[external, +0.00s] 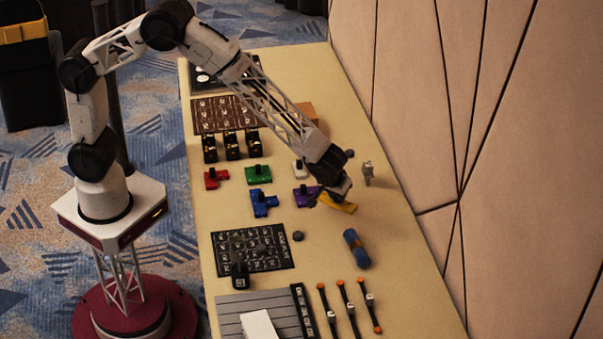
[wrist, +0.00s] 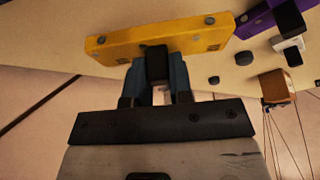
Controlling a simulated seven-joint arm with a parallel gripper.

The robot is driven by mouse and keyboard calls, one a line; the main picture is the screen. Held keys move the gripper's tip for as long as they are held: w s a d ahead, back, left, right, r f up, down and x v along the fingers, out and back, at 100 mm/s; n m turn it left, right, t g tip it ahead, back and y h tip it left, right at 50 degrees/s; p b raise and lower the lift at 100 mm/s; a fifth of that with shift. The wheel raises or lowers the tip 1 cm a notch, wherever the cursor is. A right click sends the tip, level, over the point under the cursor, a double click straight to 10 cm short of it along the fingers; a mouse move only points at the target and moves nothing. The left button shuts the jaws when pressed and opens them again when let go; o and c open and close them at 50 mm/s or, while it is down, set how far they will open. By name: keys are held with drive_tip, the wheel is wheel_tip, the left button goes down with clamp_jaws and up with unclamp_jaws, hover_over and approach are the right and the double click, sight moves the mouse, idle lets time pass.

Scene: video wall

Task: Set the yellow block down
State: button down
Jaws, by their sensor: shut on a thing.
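The yellow block (external: 341,207) is at the end of my arm in the external view, right of the purple block (external: 305,196). In the wrist view the yellow block (wrist: 200,37) is a long flat piece with round studs and a black knob (wrist: 156,62). My gripper (external: 326,191) is shut on that knob; its bluish fingers (wrist: 158,66) sit on both sides of it. The block looks tilted in the external view. I cannot tell whether it touches the table. My gripper hides part of it in the external view.
Red (external: 215,179), green (external: 258,174), blue (external: 263,203) and white (external: 300,169) blocks lie nearby on the beige table (external: 400,290). A small grey figure (external: 368,173) stands right of my gripper. A blue roll (external: 356,249) lies in front. The wall is close on the right.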

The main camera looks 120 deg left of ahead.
sight(343, 204)
drive_tip(key=shift+w+a, duration=0.45)
drive_tip(key=shift+w, duration=0.4)
drive_tip(key=shift+f, duration=0.2)
drive_tip(key=shift+f, duration=1.65)
drive_tip(key=shift+f, duration=0.15)
drive_tip(key=c, duration=1)
unclamp_jaws()
